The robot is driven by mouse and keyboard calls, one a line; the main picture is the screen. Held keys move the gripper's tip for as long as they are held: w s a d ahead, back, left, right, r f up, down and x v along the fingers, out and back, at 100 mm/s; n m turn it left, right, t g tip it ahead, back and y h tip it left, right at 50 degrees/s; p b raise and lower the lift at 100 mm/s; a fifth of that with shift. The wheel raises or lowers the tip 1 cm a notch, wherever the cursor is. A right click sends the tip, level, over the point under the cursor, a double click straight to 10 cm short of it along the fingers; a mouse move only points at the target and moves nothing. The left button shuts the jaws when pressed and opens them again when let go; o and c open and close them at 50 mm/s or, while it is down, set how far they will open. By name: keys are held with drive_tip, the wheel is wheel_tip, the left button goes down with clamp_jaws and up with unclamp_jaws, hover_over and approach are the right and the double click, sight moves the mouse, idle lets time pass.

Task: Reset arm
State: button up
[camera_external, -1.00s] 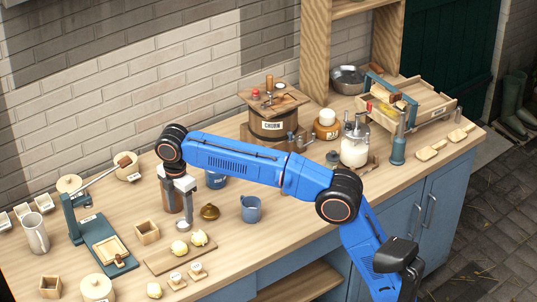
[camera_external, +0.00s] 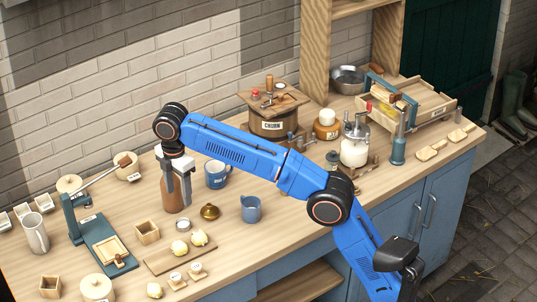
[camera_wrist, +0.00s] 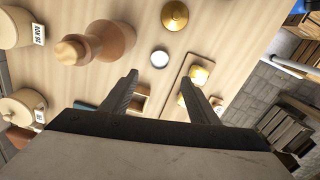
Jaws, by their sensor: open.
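My gripper (camera_external: 186,200) is open and empty above the counter (camera_external: 225,240), in front of a brown bottle-shaped piece (camera_external: 172,200) that it partly hides. In the wrist view, my gripper (camera_wrist: 160,79) has its two fingers apart with nothing between them. A small round whitish lid or dish (camera_external: 183,224) lies on the counter below the fingers. It also shows in the wrist view (camera_wrist: 160,59), beyond the fingertips. My arm reaches over the counter from the right.
A blue mug (camera_external: 251,209), a brass lidded pot (camera_external: 209,211) and a patterned blue mug (camera_external: 216,175) stand right of the gripper. A board (camera_external: 165,262) with yellow lumps lies in front. The churn (camera_external: 270,125) and glass jar (camera_external: 354,150) stand farther right.

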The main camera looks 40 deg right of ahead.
drive_tip(key=s+d+f+m+y, duration=0.1)
drive_tip(key=s+d+f+m, duration=0.4)
drive_tip(key=s, duration=0.5)
drive_tip(key=s+d+f+m+y, duration=0.1)
drive_tip(key=s+d+f+m, duration=0.15)
drive_tip(key=s+d, duration=0.65)
drive_tip(key=s+d+f+m+y, duration=0.25)
drive_tip(key=s+d+f, duration=0.2)
drive_tip(key=s, duration=0.75)
drive_tip(key=s+d+f+m+t+h, duration=0.1)
drive_tip(key=d+f+m, duration=0.2)
drive_tip(key=d, duration=0.6)
drive_tip(key=s+d+f+m+t+h, duration=0.2)
drive_tip(key=d+f, duration=0.4)
drive_tip(key=d, duration=0.4)
drive_tip(key=s+d+f+m+t+h, duration=0.1)
drive_tip(key=d+f+m, duration=0.3)
drive_tip(key=d, duration=0.5)
drive_tip(key=shift+s+d+f+m+t, duration=0.35)
drive_tip(key=shift+s+d+m+t, duration=0.05)
drive_tip(key=shift+s+m, duration=0.25)
drive_tip(key=shift+h, duration=0.25)
